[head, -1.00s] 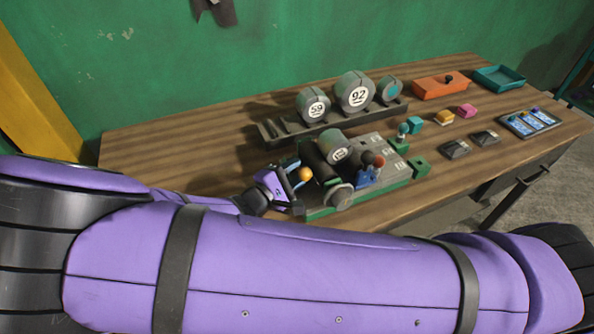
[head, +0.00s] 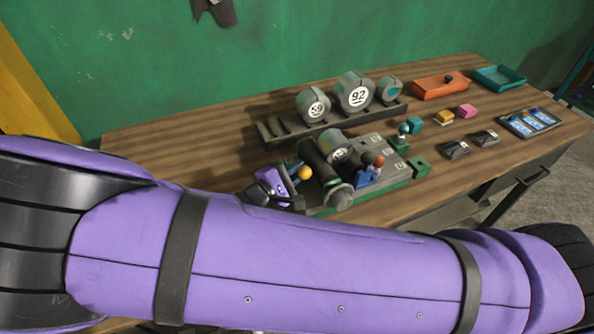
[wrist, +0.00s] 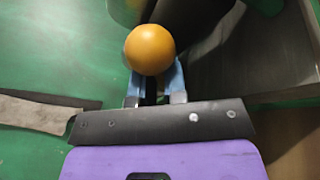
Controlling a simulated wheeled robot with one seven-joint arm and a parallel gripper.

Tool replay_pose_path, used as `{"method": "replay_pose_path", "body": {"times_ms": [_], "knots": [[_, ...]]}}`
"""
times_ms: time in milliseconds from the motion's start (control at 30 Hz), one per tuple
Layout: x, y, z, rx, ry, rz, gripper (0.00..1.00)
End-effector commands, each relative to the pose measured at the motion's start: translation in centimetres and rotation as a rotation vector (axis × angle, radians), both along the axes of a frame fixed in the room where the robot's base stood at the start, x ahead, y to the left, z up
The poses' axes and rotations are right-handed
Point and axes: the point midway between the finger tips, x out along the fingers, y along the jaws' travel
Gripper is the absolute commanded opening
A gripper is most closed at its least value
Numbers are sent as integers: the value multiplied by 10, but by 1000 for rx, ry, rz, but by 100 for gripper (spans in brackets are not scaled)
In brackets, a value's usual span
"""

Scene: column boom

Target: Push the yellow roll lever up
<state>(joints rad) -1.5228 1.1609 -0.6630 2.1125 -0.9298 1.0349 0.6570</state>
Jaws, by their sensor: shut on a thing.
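The yellow roll lever shows as a round yellow knob (head: 305,172) at the left end of the green-and-grey machine (head: 398,178). In the wrist view the knob (wrist: 150,49) is large, at upper centre. My gripper (head: 290,183) is at the knob's left side in the head view. In the wrist view, blue parts with grey ends flank a dark gap just below the knob, and my gripper's dark plate crosses below them. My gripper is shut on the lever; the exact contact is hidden. The lever's lower end is hidden too.
A dark roller with a grey coil (head: 335,148) lies right of the knob. A red-knobbed lever (head: 378,161) stands farther right. Behind, numbered coils (head: 354,92) sit on a dark rack (head: 270,135). The wooden table (head: 190,140) is clear at left.

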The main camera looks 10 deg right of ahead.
Motion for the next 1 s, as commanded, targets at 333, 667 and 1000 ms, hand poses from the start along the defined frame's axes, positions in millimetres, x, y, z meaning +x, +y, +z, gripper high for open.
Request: {"method": "replay_pose_path", "body": {"times_ms": [333, 667, 1000], "knots": [[10, 2, 14, -61, 228, -4, 0], [26, 7, 26, -146, 528, -3, 0], [43, 11, 32, -225, 794, -2, 0]]}}
